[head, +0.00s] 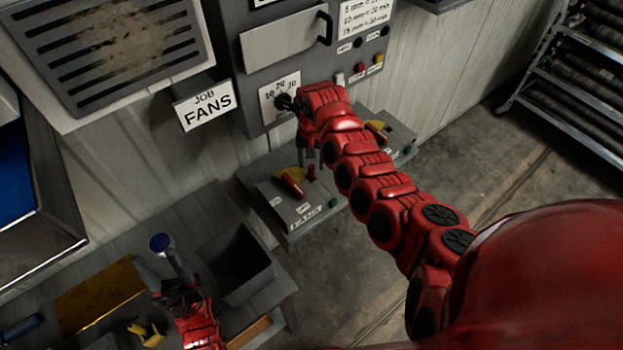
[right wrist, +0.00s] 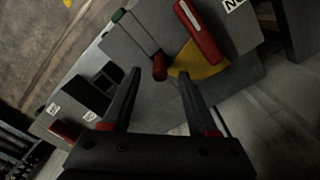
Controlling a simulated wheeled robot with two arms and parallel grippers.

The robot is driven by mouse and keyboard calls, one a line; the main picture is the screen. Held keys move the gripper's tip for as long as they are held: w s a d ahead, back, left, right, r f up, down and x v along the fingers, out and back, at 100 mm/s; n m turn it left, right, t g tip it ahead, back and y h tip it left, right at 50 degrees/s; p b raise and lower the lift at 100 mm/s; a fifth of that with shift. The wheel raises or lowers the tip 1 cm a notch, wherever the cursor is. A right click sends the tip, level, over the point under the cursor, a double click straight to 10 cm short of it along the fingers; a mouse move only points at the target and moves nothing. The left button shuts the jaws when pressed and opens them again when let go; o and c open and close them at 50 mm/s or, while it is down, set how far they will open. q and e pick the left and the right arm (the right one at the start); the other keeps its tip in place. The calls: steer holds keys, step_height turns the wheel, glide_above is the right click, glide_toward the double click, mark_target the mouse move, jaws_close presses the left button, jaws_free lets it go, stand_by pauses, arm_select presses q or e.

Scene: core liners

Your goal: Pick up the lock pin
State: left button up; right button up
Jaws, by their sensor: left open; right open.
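A small red pin (right wrist: 159,67), apparently the lock pin, stands on a grey switch box (right wrist: 225,75). A thin line runs from it toward a green-tipped part. In the head view the pin (head: 311,172) is beside the red lever (head: 292,185) on the box (head: 300,222). My right gripper (right wrist: 159,74) is open, its fingertips on either side of the pin in the wrist picture; I cannot tell whether they touch it. In the head view this gripper (head: 308,156) hangs just above the box. My left gripper (head: 172,268) is open over the bench at lower left, beside a blue-topped dark thing (head: 161,243).
A second box (head: 398,135) with a yellow plate stands behind my right arm. A grey wall panel (head: 268,60) rises above. An empty-looking dark bin (head: 240,262) and a brass-coloured plate (head: 100,292) are on the bench. A rack (head: 585,75) stands at right; floor between is clear.

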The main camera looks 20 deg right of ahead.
mark_target(312, 177)
step_height(312, 177, down, 3)
steer(key=shift+r+b, duration=0.2)
steer(key=shift+b, duration=0.3)
steer(key=shift+r, duration=0.1)
jaws_close()
stand_by(0.8)
